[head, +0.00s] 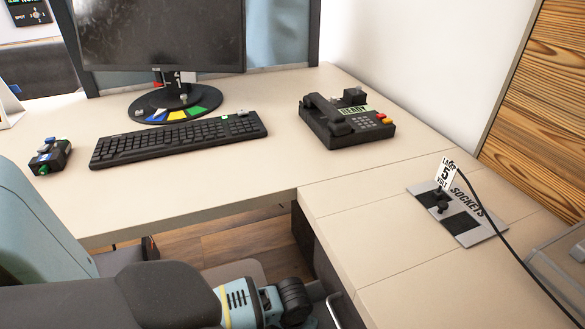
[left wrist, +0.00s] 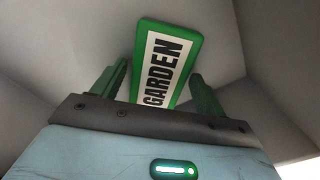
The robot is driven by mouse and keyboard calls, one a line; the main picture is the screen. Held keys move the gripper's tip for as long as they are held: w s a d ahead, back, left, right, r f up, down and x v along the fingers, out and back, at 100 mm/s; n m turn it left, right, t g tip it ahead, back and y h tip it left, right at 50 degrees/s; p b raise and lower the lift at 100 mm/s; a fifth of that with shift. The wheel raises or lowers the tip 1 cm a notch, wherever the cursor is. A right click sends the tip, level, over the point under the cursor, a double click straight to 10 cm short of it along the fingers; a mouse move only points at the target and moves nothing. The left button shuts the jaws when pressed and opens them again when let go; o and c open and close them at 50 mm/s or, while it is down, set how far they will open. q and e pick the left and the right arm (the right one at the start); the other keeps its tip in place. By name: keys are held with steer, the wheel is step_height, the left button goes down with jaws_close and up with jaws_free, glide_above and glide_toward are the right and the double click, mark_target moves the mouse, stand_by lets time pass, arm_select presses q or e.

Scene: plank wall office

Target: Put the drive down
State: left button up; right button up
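In the left wrist view a flat green-edged block with a white label reading GARDEN (left wrist: 165,66), which I take for the drive, lies tilted against plain grey-brown surfaces. My left gripper (left wrist: 159,72) has its two dark green fingers wide apart, one on each side of the drive. A gap shows between each finger and the drive, so the gripper looks open. The drive's near end is partly hidden by the gripper body. In the head view my left arm reaches down low in front of the desk and its fingers are not visible. My right gripper is in neither view.
On the desk stand a monitor (head: 160,35), a keyboard (head: 180,138), a black phone (head: 346,120) and a small black device (head: 50,156). A SOCKETS panel (head: 466,228) with a cabled plug lies on the right desk wing. The desk front is clear.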

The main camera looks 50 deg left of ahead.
arm_select(q)
steer(key=shift+o, duration=0.7)
steer(key=shift+r, duration=0.15)
step_height(320, 180, up, 12)
steer(key=p, duration=0.5)
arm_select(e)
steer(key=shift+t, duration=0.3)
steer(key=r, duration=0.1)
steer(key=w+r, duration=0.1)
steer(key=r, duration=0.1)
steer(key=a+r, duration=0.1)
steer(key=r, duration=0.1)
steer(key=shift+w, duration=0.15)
